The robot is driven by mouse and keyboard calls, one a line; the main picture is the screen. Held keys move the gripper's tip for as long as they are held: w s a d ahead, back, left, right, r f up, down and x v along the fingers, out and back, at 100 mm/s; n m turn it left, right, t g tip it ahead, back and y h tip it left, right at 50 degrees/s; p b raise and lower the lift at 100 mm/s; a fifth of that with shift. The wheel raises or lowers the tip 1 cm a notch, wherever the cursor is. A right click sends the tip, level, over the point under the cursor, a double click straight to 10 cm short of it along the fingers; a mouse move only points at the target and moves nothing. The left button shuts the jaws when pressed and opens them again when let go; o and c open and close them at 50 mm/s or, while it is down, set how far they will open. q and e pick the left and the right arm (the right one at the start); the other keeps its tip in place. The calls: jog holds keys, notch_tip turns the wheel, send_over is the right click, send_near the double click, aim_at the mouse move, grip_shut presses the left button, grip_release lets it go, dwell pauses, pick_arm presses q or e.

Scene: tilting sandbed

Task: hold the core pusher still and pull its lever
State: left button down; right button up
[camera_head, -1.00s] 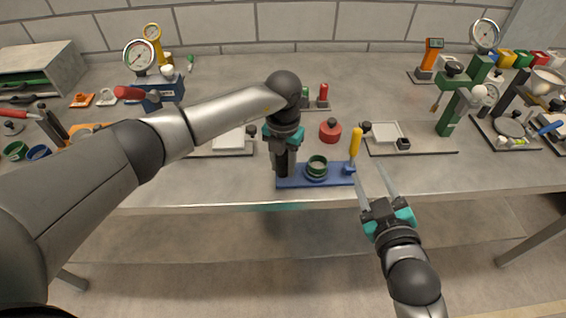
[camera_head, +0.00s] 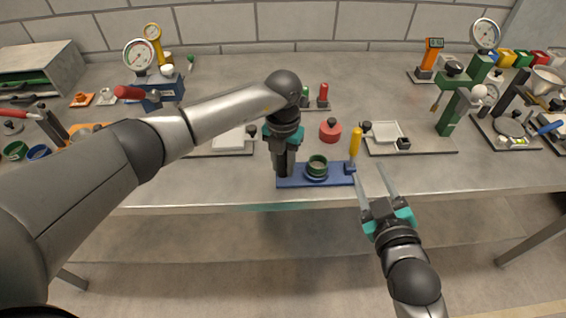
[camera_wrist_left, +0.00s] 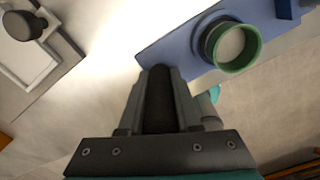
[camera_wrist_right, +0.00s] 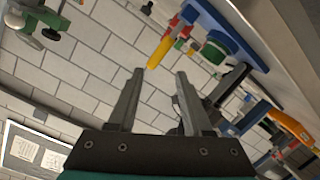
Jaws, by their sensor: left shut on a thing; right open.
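The core pusher is a blue base plate (camera_head: 338,180) at the table's front edge, with a green-rimmed cup (camera_head: 317,163) in its middle and an upright yellow-handled lever (camera_head: 355,143) at its right end. My left gripper (camera_head: 283,166) is shut on a dark upright post at the plate's left end; in the left wrist view the dark post (camera_wrist_left: 159,100) sits between the fingers and is partly hidden. My right gripper (camera_head: 374,174) is open and empty, in front and slightly right of the lever. In the right wrist view the yellow lever (camera_wrist_right: 160,51) appears beyond the fingertips, not between them.
A red round weight (camera_head: 330,131) lies behind the plate. A board with a white tray (camera_head: 388,135) is to the right, and a green stand (camera_head: 462,95) further right. Free room lies before the table edge.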

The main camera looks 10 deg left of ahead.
aim_at(357, 139)
dwell(0.3)
jog(key=shift+o, duration=0.6)
jog(key=w+a+n+g, duration=0.2)
jog(key=a+n, duration=0.1)
jog(key=n, duration=0.2)
jog(key=w+a+r+n+g, duration=0.1)
jog(key=w+a+n+g, duration=0.1)
jog(key=n, duration=0.2)
jog(key=w+a+r+n+g+y, duration=0.1)
jog(key=w+a+n+g, duration=0.1)
jog(key=n, duration=0.3)
jog(key=shift+w+a+r+n, duration=0.2)
jog(key=shift+w+a+n, duration=0.1)
jog(key=shift+w+a, duration=0.45)
jog(key=d+r+n+g+h, duration=0.5)
jog(key=r+n, duration=0.2)
jog(key=n, duration=0.6)
jog(key=x, duration=1.2)
jog(key=shift+s+d+f, duration=0.1)
jog(key=shift+s+d, duration=0.15)
jog(key=shift+s, duration=0.1)
